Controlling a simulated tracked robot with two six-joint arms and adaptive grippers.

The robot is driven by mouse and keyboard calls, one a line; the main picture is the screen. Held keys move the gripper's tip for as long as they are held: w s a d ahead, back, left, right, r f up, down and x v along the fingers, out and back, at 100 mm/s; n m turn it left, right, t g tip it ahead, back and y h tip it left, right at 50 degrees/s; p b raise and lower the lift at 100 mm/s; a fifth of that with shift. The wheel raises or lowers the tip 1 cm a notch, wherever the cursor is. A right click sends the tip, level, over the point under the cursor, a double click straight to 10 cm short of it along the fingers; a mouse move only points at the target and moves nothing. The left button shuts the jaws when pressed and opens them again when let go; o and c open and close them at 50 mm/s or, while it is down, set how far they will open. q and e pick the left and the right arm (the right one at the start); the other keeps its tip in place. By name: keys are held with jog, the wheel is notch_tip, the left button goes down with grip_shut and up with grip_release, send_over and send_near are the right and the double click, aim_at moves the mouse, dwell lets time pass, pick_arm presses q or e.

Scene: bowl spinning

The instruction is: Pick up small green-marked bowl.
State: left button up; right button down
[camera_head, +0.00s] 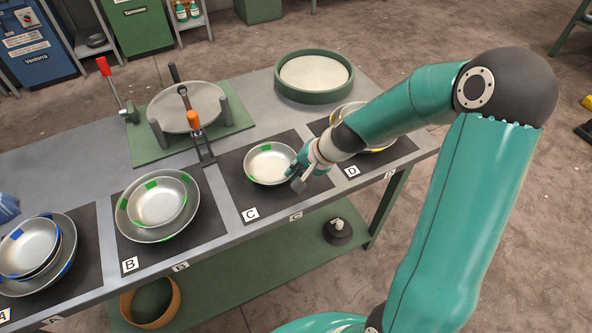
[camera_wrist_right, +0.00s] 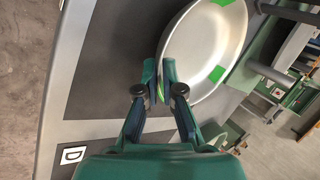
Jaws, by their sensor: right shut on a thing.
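A small pale metal bowl (camera_head: 268,163) with green marks sits at mat C (camera_head: 231,181). My right gripper (camera_head: 297,173) is at its right rim. In the right wrist view the bowl (camera_wrist_right: 205,50) shows large, with green patches on its rim, and my fingers (camera_wrist_right: 161,78) are shut on the near edge of its wall. I cannot tell if the bowl is clear of the mat. Two more green-marked bowls stand nested on mat B, a smaller one (camera_head: 158,203) inside a larger one (camera_head: 134,229). My left gripper is not in view.
Blue-marked bowls (camera_head: 28,247) are nested at the left. Yellow-marked bowls on mat D (camera_head: 396,154) are partly behind my right arm. A clamp fixture (camera_head: 187,107) and a round green-rimmed tray (camera_head: 314,95) stand at the back of the table.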

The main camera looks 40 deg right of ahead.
jog(key=shift+r+p, duration=1.05)
jog(key=shift+r, duration=0.35)
jog(key=shift+r, duration=0.1)
notch_tip(320, 180, up, 6)
jog(key=p, duration=0.5)
jog(key=shift+p, duration=0.35)
